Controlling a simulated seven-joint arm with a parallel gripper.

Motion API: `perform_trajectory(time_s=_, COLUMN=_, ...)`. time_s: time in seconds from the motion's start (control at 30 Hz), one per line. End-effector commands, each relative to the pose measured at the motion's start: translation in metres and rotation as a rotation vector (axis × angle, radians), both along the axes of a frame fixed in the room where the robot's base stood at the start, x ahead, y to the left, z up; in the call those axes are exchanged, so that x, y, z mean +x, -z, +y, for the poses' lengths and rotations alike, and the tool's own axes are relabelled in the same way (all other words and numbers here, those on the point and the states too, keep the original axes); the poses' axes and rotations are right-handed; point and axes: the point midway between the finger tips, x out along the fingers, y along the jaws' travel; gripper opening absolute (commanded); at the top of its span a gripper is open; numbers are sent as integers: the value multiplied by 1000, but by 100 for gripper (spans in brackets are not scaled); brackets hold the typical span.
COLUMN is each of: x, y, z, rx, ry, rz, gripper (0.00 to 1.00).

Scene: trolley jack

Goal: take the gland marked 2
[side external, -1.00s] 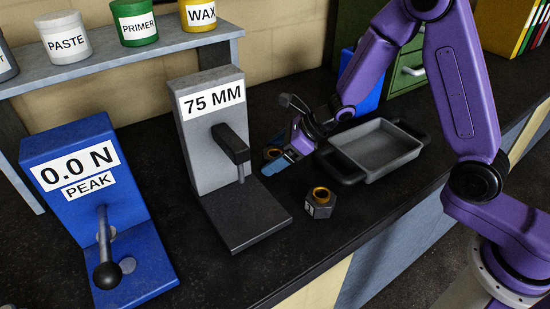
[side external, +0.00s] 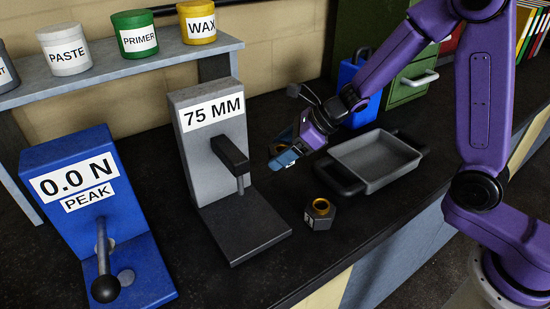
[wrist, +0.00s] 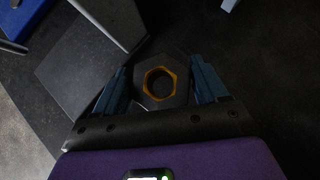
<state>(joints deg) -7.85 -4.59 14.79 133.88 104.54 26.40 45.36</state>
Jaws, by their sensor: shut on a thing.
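My gripper (side external: 282,158) is shut on a dark six-sided gland with an orange ring in its top. The held gland (wrist: 160,99) shows between the two blue fingers in the wrist view, with its hole facing the camera. In the side view the fingers mostly hide it, and I cannot read its mark. My gripper appears to be above the bench, between the 75 MM gauge and the grey tray. A second gland (side external: 320,215), dark with an orange ring and a white label, stands on the bench in front of the tray. Its mark is too small to read surely.
The grey 75 MM gauge (side external: 218,150) stands left of my gripper, its base reaching forward. A grey tray with black handles (side external: 375,162) is to the right. A blue force tester (side external: 85,215) stands at far left. Green drawers (side external: 408,80) and a shelf of tins are behind.

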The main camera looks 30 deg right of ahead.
Motion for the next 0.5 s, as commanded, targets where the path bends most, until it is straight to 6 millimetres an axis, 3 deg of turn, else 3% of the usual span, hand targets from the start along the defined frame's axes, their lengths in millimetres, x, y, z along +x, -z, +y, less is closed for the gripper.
perform_trajectory(time_s=0.2, x=-23, y=-33, z=-9, rx=2, ry=-3, rz=-11, gripper=18)
perform_trajectory(time_s=0.5, x=-60, y=-53, z=-24, rx=2, ry=1, rz=-7, gripper=18)
